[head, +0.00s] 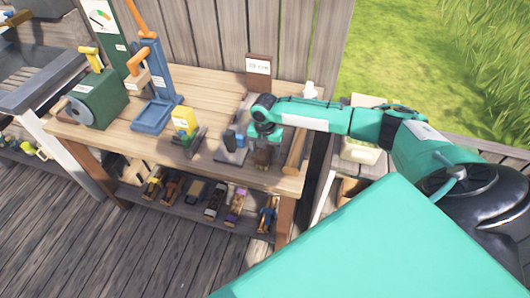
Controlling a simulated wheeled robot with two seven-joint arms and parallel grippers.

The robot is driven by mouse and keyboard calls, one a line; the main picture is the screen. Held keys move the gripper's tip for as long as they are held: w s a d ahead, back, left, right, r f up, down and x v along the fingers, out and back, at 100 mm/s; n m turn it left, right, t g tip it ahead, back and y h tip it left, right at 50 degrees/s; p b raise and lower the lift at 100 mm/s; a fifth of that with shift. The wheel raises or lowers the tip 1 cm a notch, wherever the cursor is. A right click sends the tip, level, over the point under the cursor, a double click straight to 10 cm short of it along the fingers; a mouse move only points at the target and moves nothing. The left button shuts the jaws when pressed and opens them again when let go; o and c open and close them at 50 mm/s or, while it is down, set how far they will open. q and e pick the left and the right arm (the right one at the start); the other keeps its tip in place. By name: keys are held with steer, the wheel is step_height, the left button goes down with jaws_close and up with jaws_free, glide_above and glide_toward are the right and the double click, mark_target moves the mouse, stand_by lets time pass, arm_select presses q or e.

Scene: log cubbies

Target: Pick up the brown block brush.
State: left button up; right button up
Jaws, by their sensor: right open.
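A small brown block (264,157), which looks like the brown block brush, stands on the wooden workbench (215,85) near its front right. My right gripper (264,141) points down just above it, with the arm coming in from the right. The gripper is open; its fingers are small and dark here, and I cannot tell whether they reach around the brush. My left gripper is not in view.
A grey-blue tool (232,147) stands close left of the gripper, and a wooden log (296,151) lies close right. A yellow item (184,120), a blue press (157,105) and a green machine (97,99) stand further left. Several items fill the shelf below.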

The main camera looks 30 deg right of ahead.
steer(key=c, duration=1.1)
steer(key=shift+r, duration=0.1)
